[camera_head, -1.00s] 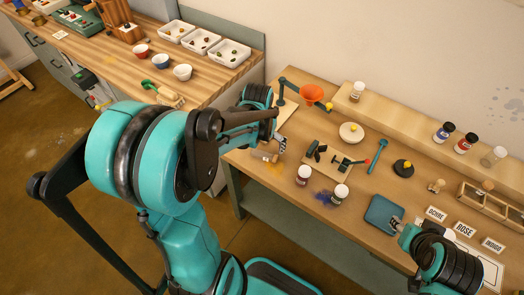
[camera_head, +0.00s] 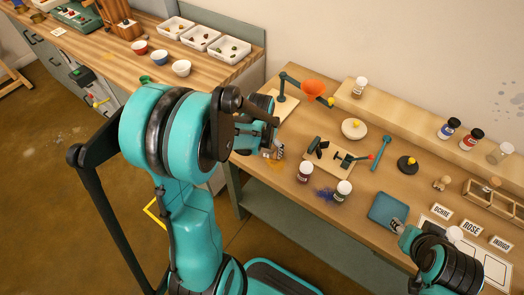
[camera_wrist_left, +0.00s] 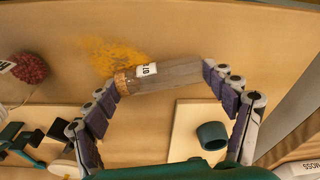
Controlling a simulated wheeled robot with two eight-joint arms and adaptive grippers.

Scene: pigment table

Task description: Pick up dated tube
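The dated tube (camera_wrist_left: 165,75) is a clear glass tube with a cork at one end and a small printed label. In the left wrist view it lies on its side on the wooden table beside a yellow pigment patch (camera_wrist_left: 112,55). My left gripper (camera_wrist_left: 164,78) is spread wide, with one fingertip at the cork end and the other at the glass end; I cannot tell whether they touch it. In the head view the left gripper (camera_head: 277,153) is low over the table's left end and mostly hides the tube. My right gripper (camera_head: 397,225) is by the blue mat (camera_head: 384,211); its fingers are too small to read.
A stand with an orange funnel (camera_head: 313,88) is behind the left gripper. A tool board (camera_head: 328,158), two jars (camera_head: 304,172) and a pale dish (camera_head: 354,129) are to its right. Name cards (camera_head: 471,228) and a wooden rack (camera_head: 492,196) are farther right.

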